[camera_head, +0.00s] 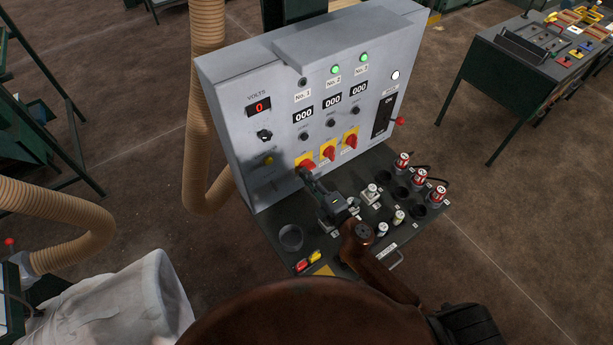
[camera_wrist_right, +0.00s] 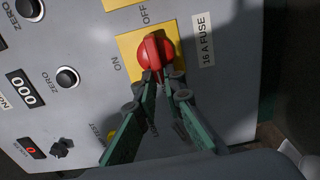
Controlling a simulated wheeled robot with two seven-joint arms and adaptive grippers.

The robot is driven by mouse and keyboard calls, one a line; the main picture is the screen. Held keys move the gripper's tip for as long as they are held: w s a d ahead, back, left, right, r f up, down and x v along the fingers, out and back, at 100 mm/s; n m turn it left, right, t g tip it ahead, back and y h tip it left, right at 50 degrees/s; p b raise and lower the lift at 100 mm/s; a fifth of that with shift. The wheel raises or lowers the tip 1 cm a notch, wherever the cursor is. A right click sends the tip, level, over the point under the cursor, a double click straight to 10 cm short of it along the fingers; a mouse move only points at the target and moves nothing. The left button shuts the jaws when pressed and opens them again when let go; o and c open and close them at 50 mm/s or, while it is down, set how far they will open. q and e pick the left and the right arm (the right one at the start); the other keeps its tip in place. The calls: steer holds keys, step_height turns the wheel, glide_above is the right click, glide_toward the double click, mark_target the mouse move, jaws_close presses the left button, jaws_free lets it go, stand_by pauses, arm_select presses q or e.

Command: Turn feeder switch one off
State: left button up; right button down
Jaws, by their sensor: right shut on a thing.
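Feeder switch one is the leftmost red rotary knob (camera_head: 305,162) on a yellow plate, on the grey control panel (camera_head: 240,85). My right gripper (camera_head: 306,177) reaches it from below and in front. In the right wrist view the red knob (camera_wrist_right: 153,48) sits between the ON and OFF labels, its raised grip pointing roughly toward OFF. The right gripper's fingertips (camera_wrist_right: 161,78) are closed on the grip's near end, which they partly hide. Lamp No. 1 (camera_head: 302,82) is dark; the two lamps to its right (camera_head: 335,69) are green. My left gripper is not in view.
Two more red switches (camera_head: 328,152) stand close to the right. Below them, a dark shelf (camera_head: 265,215) holds a cup (camera_head: 290,237), sockets and red-capped plugs (camera_head: 402,160). A ribbed hose (camera_head: 200,110) hangs left of the panel. A white bag (camera_head: 135,305) is at lower left.

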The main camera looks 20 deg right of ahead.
steer(key=c, duration=2)
jaws_free()
steer(key=v, duration=1.2)
